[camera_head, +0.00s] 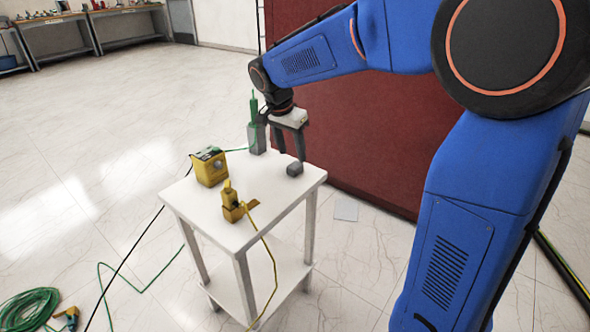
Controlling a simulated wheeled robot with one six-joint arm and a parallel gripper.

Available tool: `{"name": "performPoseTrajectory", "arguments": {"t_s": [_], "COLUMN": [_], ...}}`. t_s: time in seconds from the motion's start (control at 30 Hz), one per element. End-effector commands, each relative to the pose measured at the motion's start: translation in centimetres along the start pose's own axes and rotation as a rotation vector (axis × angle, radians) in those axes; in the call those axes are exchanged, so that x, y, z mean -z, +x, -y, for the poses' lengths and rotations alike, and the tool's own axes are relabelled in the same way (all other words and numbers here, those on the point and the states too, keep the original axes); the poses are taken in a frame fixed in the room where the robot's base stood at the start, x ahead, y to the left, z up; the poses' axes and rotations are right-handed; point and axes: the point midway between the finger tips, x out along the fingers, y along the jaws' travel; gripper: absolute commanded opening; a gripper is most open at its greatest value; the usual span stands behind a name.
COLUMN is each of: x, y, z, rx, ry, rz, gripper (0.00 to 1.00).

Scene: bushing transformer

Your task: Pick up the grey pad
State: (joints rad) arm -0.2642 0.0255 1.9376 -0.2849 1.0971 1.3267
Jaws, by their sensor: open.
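The grey pad (295,169) is a small dark grey block on the white table (245,226), near its right edge. My gripper (289,156) points down over the back right of the table, with its two fingers spread. Its right fingertip appears just above the pad; I cannot tell whether they touch. Nothing shows between the fingers.
A green-topped tool on a grey block (257,138) stands at the back of the table, close left of my gripper. A yellow box (209,167) and a yellow tool (233,206) with a cable stand farther left and front. A dark red panel (355,130) rises behind.

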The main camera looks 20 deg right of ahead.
Motion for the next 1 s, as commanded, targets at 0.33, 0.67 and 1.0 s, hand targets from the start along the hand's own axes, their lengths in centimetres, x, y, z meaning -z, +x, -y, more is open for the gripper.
{"name": "performPoseTrajectory", "arguments": {"t_s": [0.33, 0.67, 1.0], "x": [-0.5, -0.4, -0.4], "y": [3.5, 5.4, 5.3], "z": [-0.3, -0.2, -0.2], "rx": [-0.001, 0.0, 0.0], "ry": [0.0, 0.0, 0.0], "rz": [0.001, 0.0, 0.0], "gripper": [0.48, 0.48, 0.05]}}
